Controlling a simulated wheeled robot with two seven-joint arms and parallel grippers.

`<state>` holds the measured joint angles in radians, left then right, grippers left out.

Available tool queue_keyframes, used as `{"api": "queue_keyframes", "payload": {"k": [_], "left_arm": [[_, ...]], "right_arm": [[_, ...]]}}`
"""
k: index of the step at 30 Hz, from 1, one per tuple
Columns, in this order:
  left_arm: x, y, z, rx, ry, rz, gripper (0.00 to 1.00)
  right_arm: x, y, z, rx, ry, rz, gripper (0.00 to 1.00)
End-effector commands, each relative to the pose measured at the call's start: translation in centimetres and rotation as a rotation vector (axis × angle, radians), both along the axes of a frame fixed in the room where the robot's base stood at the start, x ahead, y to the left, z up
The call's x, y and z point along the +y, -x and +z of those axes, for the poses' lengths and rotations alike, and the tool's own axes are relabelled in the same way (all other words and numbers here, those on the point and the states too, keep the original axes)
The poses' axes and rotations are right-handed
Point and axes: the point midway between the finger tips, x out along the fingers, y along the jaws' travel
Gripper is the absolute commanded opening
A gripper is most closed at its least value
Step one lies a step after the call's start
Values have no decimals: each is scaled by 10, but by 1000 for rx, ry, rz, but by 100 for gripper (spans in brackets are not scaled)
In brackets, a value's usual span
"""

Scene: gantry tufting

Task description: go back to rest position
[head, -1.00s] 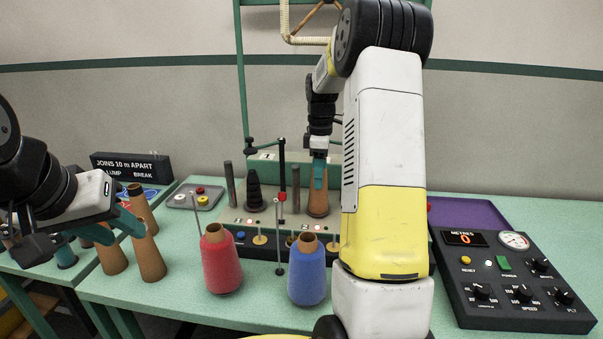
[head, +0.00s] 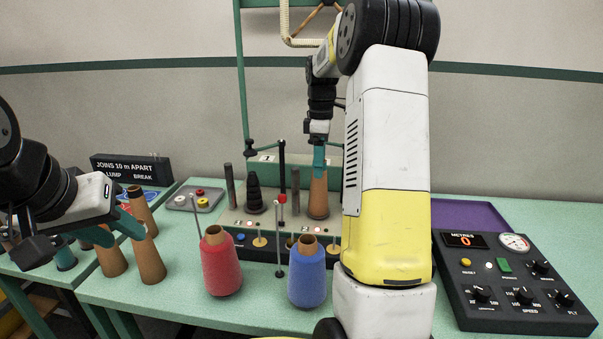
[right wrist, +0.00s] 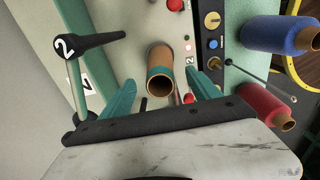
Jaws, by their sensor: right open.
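My right gripper (head: 319,170) is open in the head view, just above a brown cone (head: 318,196) standing on the machine deck. In the right wrist view its teal fingers (right wrist: 160,92) are spread on either side of the cone (right wrist: 160,72), with gaps showing. My right arm crosses the middle of the head view. My left gripper (head: 122,228) is at the left, close to several bare brown cones (head: 150,260). Its fingertips are partly hidden by the cones and I cannot tell its opening.
A red yarn cone (head: 221,265) and a blue yarn cone (head: 307,277) stand in front of the machine (head: 275,248). Thin rods and a dark stepped cone (head: 254,195) rise nearby. A control box (head: 512,285) and purple tray (head: 468,214) are at the right.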

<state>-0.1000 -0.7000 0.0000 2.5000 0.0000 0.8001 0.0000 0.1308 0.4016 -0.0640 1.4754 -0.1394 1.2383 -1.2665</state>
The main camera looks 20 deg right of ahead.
Motion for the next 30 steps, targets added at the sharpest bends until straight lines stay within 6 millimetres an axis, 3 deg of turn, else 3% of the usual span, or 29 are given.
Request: {"api": "queue_keyframes", "payload": {"k": [3,10,14,17,22,26,30], "left_arm": [[0,0,0,0,0,0,36],[0,0,0,0,0,0,36],[0,0,0,0,0,0,36],[0,0,0,0,0,0,36],[0,0,0,0,0,0,36],[0,0,0,0,0,0,36],[0,0,0,0,0,0,36]], "right_arm": [[0,-1,18,-3,1,0,71],[1,1,30,-4,0,-5,71],[12,15,44,-38,-9,-60,71],[30,40,64,-93,-30,-159,71],[69,101,91,-206,-105,-388,71],[95,152,98,-279,-184,-566,71],[120,205,93,-338,-286,-753,71]]}}
